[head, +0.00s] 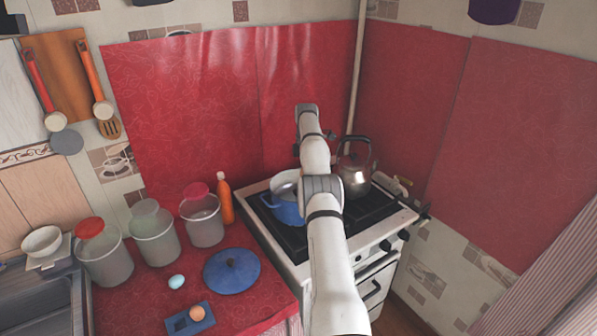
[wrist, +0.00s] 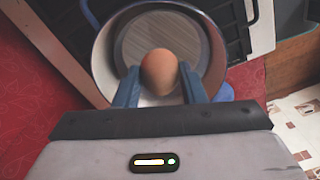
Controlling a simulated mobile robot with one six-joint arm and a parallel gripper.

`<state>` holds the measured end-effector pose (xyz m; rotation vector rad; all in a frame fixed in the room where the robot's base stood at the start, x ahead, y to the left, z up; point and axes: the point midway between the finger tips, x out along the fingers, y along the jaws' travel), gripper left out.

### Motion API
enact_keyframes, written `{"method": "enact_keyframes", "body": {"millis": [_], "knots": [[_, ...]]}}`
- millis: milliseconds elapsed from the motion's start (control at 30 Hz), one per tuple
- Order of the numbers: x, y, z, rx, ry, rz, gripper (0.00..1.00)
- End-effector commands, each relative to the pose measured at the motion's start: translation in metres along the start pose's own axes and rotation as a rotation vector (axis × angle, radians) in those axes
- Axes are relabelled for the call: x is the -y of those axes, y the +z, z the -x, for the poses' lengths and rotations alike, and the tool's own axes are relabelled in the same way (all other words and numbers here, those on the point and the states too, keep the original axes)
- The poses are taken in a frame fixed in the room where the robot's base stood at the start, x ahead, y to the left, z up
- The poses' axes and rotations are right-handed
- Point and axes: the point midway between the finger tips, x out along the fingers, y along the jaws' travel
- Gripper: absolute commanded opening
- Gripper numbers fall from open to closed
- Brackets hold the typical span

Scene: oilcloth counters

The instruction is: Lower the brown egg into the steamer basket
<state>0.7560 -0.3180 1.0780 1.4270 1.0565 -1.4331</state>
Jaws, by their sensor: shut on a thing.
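A brown egg (wrist: 159,73) is held between the two blue fingers of my gripper (wrist: 158,82) in the wrist view. Below it is the round steamer basket (wrist: 150,35), a grey disc inside the pale-walled pot (wrist: 104,50). The egg appears over the near part of the basket; its height above the basket is hard to tell. In the head view the blue pot (head: 289,213) sits on the stove's left side, partly behind my arm. The egg and fingers are hidden there.
A kettle (head: 354,176) stands right of the pot on the stove (head: 262,225). On the red counter are a blue lid (head: 232,270), a pale blue egg (head: 177,281), another brown egg (head: 197,313) on a blue holder (head: 180,321), several canisters and an orange bottle (head: 226,203).

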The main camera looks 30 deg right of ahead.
Motion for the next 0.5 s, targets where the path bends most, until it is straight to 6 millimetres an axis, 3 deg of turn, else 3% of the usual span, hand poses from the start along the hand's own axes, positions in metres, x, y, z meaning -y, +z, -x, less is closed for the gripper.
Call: {"method": "enact_keyframes", "body": {"millis": [367, 433, 500], "knots": [[0.003, -0.002, -0.018, 0.002, 0.016, 0.001, 0.29], [-0.003, -0.001, 0.002, 0.010, 0.079, 0.002, 0.29], [-0.002, -0.001, -0.026, 0.001, 0.009, 0.002, 0.29]]}}
